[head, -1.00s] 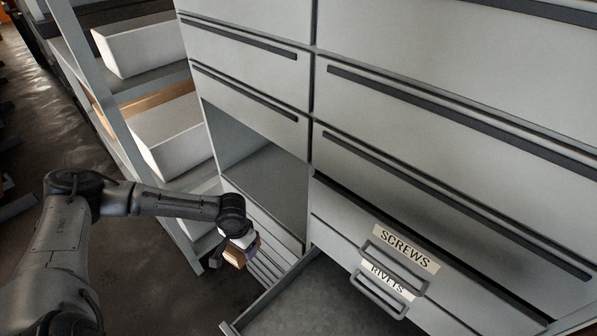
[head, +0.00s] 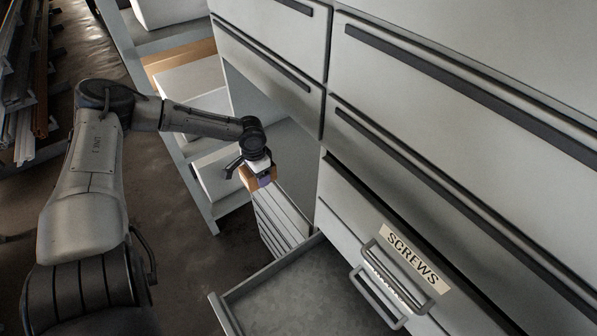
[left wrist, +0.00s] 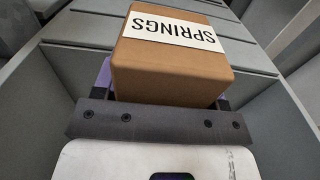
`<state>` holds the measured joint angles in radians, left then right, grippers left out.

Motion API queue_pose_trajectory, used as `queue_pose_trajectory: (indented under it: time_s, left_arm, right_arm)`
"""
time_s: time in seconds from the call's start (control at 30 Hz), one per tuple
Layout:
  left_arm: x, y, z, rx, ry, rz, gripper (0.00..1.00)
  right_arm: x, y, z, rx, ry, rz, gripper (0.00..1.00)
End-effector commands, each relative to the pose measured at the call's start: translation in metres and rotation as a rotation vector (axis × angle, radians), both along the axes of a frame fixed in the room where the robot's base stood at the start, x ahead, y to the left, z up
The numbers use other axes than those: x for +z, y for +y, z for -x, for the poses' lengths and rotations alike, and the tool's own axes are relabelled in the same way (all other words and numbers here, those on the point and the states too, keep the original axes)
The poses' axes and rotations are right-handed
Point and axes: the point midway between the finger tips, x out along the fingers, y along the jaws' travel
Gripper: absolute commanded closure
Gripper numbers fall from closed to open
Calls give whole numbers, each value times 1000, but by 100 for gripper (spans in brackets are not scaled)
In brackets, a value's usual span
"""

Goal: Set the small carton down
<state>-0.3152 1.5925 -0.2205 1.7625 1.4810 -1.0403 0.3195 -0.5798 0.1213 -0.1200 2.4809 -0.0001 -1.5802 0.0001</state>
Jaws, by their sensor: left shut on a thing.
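A small brown carton (head: 262,178) is at the end of my left arm in the head view, in front of an open bay of the grey cabinet. My left gripper (head: 256,182) is shut on it. In the left wrist view the carton (left wrist: 172,72) fills the space between the fingers, with a white SPRINGS label upside down in the picture. A purple patch shows beside it. Grey slatted surfaces lie beyond the carton, and I cannot tell whether it touches them. My right gripper is not in view.
An open, empty-looking drawer (head: 320,290) juts out at the bottom. A drawer front with a SCREWS label (head: 414,266) and handle is to its right. Grey slatted panels (head: 280,215) stand below the bay. Shelves with white boxes (head: 196,82) are behind my arm.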

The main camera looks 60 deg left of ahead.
Motion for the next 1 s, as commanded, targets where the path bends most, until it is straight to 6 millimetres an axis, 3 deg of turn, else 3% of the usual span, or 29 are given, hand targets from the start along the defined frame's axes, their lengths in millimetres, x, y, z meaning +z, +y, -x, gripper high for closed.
queue_pose_trajectory:
  time_s: [0.03,0.3,0.57,1.0]
  left_arm:
    - [-4,1,-8,3,-8,3,65]
    - [-2,2,-34,1,-9,5,65]
    - [1,5,-61,2,-6,4,65]
    - [1,12,-124,2,-4,3,65]
  right_arm:
    - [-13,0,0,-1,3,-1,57]
    - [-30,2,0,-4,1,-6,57]
    - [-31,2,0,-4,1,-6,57]
    - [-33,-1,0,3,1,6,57]
